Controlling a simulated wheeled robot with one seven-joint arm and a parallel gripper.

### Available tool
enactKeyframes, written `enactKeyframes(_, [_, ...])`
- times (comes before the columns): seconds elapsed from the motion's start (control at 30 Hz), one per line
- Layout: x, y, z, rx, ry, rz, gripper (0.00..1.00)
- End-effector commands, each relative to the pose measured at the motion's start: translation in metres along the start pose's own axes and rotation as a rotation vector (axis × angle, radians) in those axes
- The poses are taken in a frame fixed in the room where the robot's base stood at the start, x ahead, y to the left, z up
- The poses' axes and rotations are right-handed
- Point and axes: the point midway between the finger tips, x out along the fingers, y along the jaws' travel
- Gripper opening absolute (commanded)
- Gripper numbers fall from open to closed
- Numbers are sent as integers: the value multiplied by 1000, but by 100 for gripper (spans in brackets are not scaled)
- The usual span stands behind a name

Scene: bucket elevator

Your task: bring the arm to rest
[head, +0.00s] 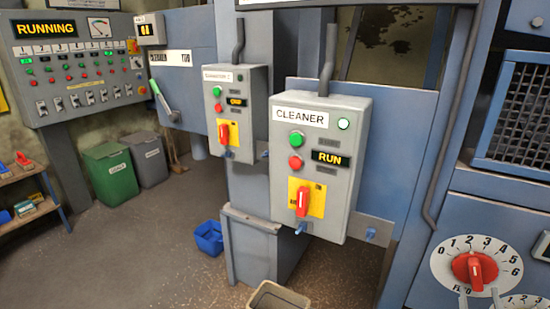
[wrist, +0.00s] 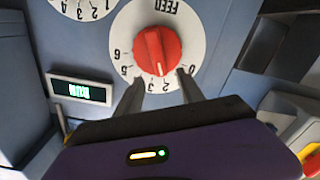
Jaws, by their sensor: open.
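My gripper (wrist: 158,92) is open and empty in the wrist view. Its two dark fingers point at the FEED dial and stand apart below the red knob. The FEED dial (wrist: 195,42) is a white disc numbered 0 to 6, seen upside down there. Its red knob (wrist: 157,48) has a white mark towards 2 and 3. In the head view the same dial (head: 441,264) is at the lower right, with its knob (head: 474,271). Fingertips (head: 480,299) show at the bottom edge below the knob. The rest of my arm is out of the head view.
The CLEANER box (head: 362,165) and a second switch box (head: 249,110) stick out left of the dial. The CLEANER display (head: 330,157) reads RUN. A panel (head: 80,55) at the far left reads RUNNING. A blue bucket (head: 209,238) and beige container (head: 272,298) are low down.

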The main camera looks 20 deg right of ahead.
Motion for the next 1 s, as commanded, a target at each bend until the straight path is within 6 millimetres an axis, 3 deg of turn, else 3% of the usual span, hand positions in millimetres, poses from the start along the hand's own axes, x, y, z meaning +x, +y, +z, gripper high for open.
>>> enactKeyframes(0.17, [-7, 5, -27, 59, 82, 3, 45])
enactKeyframes(0.37, [-65, -28, -44, 164, 140, -99, 45])
enactKeyframes(0.5, [-120, -58, -51, 236, 152, -213, 45])
enactKeyframes(0.7, [-210, -88, -59, 322, 133, -402, 45])
enactKeyframes(1.0, [-328, -92, -60, 367, 35, -689, 45])
